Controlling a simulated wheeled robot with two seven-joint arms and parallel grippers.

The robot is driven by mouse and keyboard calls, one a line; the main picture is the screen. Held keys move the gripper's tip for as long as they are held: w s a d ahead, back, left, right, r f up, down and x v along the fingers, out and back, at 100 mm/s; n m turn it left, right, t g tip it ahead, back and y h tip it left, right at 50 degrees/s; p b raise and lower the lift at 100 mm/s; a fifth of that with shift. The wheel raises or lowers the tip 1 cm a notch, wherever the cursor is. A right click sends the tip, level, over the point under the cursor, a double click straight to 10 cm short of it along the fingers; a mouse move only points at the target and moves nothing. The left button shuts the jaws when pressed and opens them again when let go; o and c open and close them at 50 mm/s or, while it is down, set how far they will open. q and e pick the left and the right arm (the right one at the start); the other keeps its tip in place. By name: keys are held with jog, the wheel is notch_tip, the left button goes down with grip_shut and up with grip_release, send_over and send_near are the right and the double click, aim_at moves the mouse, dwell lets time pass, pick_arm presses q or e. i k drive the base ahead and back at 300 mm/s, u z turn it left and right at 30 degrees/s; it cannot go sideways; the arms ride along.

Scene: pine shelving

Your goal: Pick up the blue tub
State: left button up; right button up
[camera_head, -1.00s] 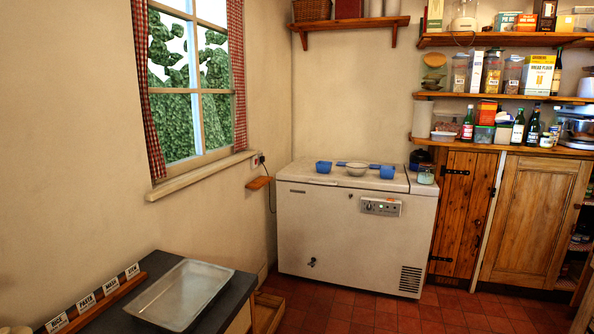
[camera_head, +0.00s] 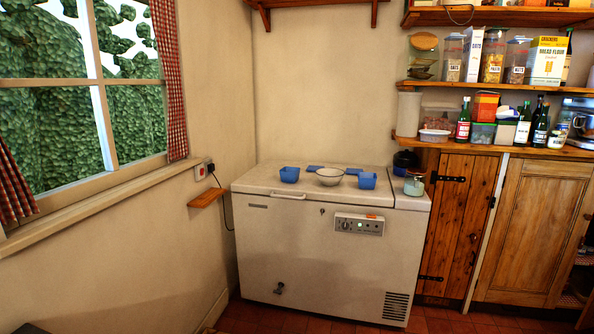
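Two blue tubs stand on top of the white chest freezer (camera_head: 290,250). One blue tub (camera_head: 289,175) is on the left and the other blue tub (camera_head: 367,181) is on the right. A pale bowl (camera_head: 330,176) sits between them. A flat blue piece (camera_head: 314,168) shows behind the bowl, partly hidden. Neither of my grippers is in view.
A small glass jar (camera_head: 414,186) and a dark round pot (camera_head: 405,160) stand at the freezer's right end. Loaded pine shelves (camera_head: 480,90) are above right. A small wooden ledge (camera_head: 206,198) sticks out from the wall left of the freezer. Red tiled floor (camera_head: 260,318) lies in front.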

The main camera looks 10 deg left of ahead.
aim_at(288, 174)
jog(key=i, duration=2.35)
jog(key=z, duration=3)
jog(key=k, duration=0.75)
jog(key=u, duration=2.3)
